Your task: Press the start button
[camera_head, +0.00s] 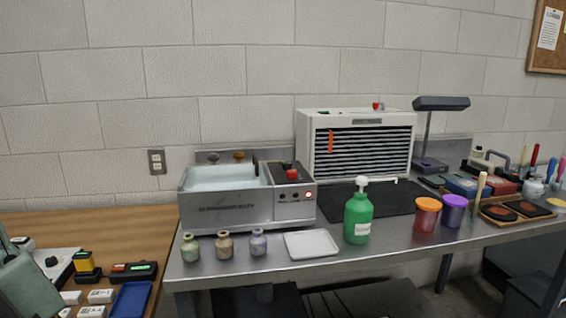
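A metal bath machine (230,212) with an open basin stands on the steel bench. Its control box, at the right end, has a red button (292,174) on top. A lit red round light or button (308,195) and small dark knobs show on its front. Behind it to the right, a white slatted cabinet (402,150) has a small red knob or button (376,105) on top. No label reading "start" is legible, so I cannot tell which control is the start button. My gripper is not in view.
On the steel bench's front stand several small jars (225,246), a white tray (311,244), a green pump bottle (357,216) and lidded tubs (427,215). A lamp (440,104) stands at the back right. A wooden table (118,235) with small devices is at left.

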